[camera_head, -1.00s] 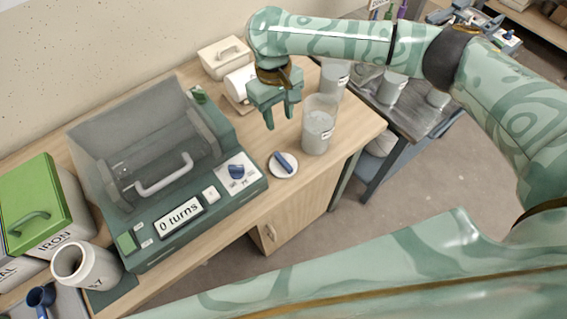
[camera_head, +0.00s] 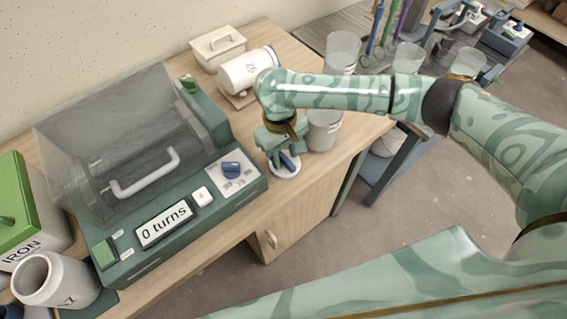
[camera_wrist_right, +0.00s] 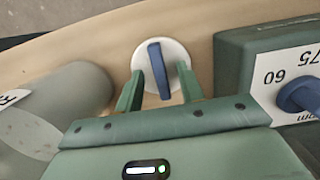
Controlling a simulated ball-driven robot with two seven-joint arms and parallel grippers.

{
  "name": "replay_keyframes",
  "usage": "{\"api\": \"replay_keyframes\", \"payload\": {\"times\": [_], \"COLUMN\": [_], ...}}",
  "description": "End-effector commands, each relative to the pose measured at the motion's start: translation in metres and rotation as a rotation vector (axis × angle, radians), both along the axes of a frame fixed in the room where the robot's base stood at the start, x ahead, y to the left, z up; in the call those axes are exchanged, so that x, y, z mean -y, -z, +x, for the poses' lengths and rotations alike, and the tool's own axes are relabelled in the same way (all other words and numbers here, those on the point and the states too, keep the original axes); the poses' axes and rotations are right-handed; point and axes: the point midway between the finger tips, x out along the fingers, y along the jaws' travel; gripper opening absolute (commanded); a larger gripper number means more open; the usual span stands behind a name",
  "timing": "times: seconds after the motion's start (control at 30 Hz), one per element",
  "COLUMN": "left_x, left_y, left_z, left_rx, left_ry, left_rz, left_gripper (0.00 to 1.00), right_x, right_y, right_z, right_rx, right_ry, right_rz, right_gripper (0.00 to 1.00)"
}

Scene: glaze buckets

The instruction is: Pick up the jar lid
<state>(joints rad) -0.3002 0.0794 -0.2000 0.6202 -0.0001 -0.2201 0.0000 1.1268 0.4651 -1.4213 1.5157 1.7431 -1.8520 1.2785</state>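The jar lid (camera_head: 289,171) is a small white disc with an upright blue bar handle. It lies on the wooden table at the right of the green machine. My right gripper (camera_head: 283,160) points down over it and partly hides it. In the right wrist view the lid (camera_wrist_right: 149,49) shows with its blue bar between the two fingers of my open right gripper (camera_wrist_right: 160,70). The fingers stand apart from the bar on both sides. I cannot tell how high the fingertips are above the disc. My left gripper is not in view.
The green machine (camera_head: 213,222) with its clear hood stands close left of the lid. A grey bucket (camera_head: 323,132) stands close behind the lid; it also shows in the wrist view (camera_wrist_right: 62,105). An open white jar (camera_head: 60,283) is at the lower left. The table's front edge is near.

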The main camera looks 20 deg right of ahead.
Motion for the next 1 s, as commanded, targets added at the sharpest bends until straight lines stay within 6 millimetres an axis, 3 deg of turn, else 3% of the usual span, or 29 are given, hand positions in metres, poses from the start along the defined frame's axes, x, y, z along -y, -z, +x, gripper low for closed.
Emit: {"api": "replay_keyframes", "payload": {"times": [0.2, 0.37, 0.73, 1.0], "left_x": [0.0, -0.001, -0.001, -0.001], "left_y": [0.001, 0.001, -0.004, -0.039], "left_z": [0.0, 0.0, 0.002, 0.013], "left_rx": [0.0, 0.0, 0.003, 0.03], "left_ry": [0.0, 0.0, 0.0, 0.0], "left_rz": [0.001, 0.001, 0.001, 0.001], "left_gripper": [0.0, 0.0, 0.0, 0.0], "right_x": [0.0, 0.0, 0.0, 0.0], "right_y": [0.002, 0.002, -0.006, -0.067], "right_z": [0.0, 0.0, 0.0, 0.001], "right_rx": [0.003, 0.003, 0.004, 0.009], "right_ry": [0.0, 0.0, -0.001, 0.0], "right_rz": [0.001, 0.001, 0.001, 0.001], "right_gripper": [0.38, 0.0, 0.0, 0.0]}}
